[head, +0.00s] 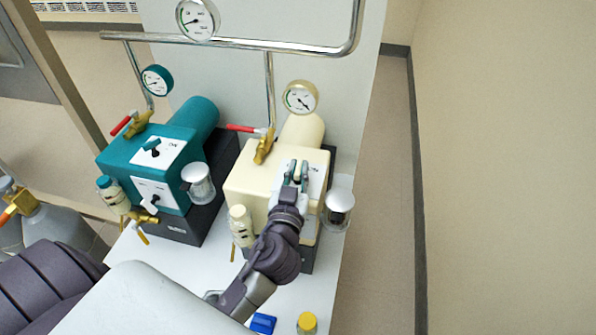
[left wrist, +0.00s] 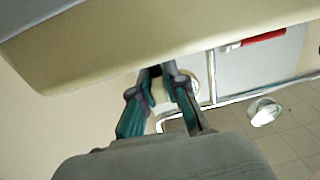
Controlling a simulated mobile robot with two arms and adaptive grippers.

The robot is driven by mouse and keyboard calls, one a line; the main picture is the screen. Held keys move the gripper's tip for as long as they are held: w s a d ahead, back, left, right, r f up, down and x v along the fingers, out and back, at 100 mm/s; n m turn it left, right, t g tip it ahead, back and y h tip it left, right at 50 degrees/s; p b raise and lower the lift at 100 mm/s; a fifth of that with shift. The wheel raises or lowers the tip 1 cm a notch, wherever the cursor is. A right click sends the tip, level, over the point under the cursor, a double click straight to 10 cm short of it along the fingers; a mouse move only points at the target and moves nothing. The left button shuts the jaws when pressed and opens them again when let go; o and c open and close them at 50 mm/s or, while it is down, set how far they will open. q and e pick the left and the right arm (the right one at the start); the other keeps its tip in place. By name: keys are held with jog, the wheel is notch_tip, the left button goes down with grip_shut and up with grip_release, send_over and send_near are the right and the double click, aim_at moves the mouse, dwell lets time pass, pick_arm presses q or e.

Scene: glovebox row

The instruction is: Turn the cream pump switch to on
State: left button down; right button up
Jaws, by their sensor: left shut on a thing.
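The cream pump (head: 250,185) stands on the white bench, with a white switch plate (head: 316,172) marked with small lettering on its top. My left gripper (head: 296,168) reaches over this plate, its fingertips closed around the switch, which they mostly hide. In the left wrist view the two green-grey fingers (left wrist: 162,80) close on a small dark part beside the pump's cream body (left wrist: 110,60). The switch's exact angle cannot be read. My right gripper is not in view.
A teal pump (head: 120,160) with its own black switch (head: 152,147) stands to the left. A clear jar (head: 338,210) is close to the right of my gripper. Gauges and a metal pipe (head: 230,43) are behind. A yellow-capped bottle (head: 307,322) and blue object (head: 263,324) lie in front.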

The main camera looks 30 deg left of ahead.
pick_arm(q)
jog(key=shift+r+m+h, duration=0.1)
jog(key=shift+m+h, duration=0.2)
jog(key=shift+h, duration=0.3)
jog(key=c, duration=1.2)
grip_release()
jog(key=v, duration=1.2)
jog(key=shift+f, duration=0.3)
